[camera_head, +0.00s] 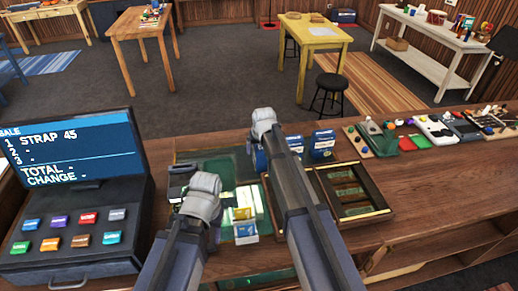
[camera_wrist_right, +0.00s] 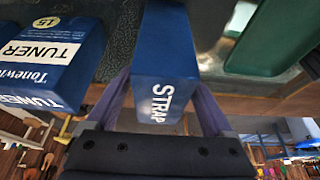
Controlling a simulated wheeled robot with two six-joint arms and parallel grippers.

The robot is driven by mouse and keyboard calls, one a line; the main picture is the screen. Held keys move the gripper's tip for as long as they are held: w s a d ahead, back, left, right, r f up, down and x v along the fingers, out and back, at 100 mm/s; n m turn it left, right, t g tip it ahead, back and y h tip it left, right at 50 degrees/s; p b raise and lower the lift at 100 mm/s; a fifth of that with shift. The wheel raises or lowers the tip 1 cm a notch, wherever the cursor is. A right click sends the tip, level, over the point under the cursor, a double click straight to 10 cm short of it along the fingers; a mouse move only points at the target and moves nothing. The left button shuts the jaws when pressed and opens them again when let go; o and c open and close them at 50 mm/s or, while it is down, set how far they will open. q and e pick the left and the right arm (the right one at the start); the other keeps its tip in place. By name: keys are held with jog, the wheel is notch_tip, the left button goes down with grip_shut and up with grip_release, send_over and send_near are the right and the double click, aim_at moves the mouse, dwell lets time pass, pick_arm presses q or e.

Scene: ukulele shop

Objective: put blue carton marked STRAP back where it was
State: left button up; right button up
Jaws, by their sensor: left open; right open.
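The blue carton marked STRAP (camera_wrist_right: 165,60) stands between the two fingers of my right gripper (camera_wrist_right: 160,100) in the right wrist view. The fingers are open, one on each side of it; I cannot tell whether they touch it. In the head view a bit of blue (camera_head: 259,160), probably this carton, shows beside my right wrist, and the arm hides the rest.
A blue TUNER carton (camera_wrist_right: 45,60) is close beside the right gripper. Blue boxes (camera_head: 323,143) stand behind a wooden compartment tray (camera_head: 385,212). A till (camera_head: 75,190) is at left, a small yellow-white box (camera_head: 245,228) in front, and pedals (camera_head: 435,130) at right.

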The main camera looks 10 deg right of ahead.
jog(key=p+v, duration=1.1)
jog(key=v, duration=0.1)
jog(key=shift+r, duration=0.15)
jog(key=s+a+n+g, duration=0.1)
jog(key=s+a, duration=0.3)
jog(key=s, duration=1)
jog(key=s+a+f+n+g+h, duration=0.1)
jog(key=s+a, duration=0.4)
jog(key=s, duration=0.9)
jog(key=n+g, duration=0.1)
jog(key=g, duration=0.1)
jog(key=shift+s+f+n+g, duration=0.15)
jog(key=shift+f+n+g, duration=0.15)
jog(key=shift+g, duration=0.1)
jog(key=shift+a, duration=0.1)
